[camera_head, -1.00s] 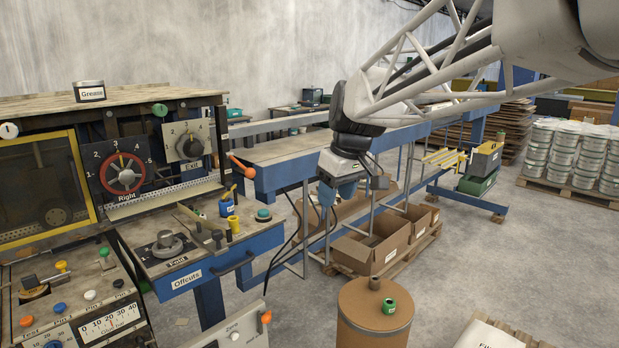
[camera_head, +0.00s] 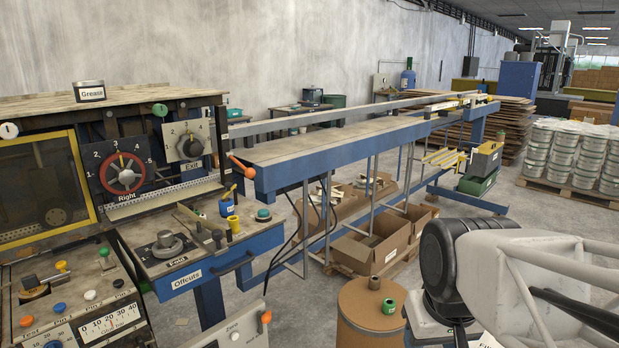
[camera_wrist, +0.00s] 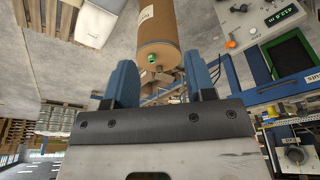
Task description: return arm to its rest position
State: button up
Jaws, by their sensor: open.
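My gripper (camera_wrist: 161,85) shows in the wrist view with its two blue fingers spread apart. Nothing is between the fingertips. Past them stands a brown drum (camera_wrist: 158,30) with a small green roll (camera_wrist: 152,59) on its top. In the head view my arm is at the lower right, and its gripper is out of the picture below the edge. The drum also shows in the head view (camera_head: 362,318), just left of my arm, with the green roll (camera_head: 389,306) on it.
The laminating machine with its dials (camera_head: 123,172) and the Offcuts shelf (camera_head: 190,278) stand at the left. A long blue table (camera_head: 330,150) runs back from it. Cardboard boxes (camera_head: 362,252) lie under the table. A pallet of white buckets (camera_head: 560,155) stands at right.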

jog(key=shift+s+d+f+m, duration=0.2)
jog(key=shift+s+f, duration=0.3)
jog(key=shift+s, duration=0.2)
jog(key=shift+s+d+f+m, duration=0.2)
jog(key=shift+s+f, duration=0.3)
jog(key=shift+s, duration=0.2)
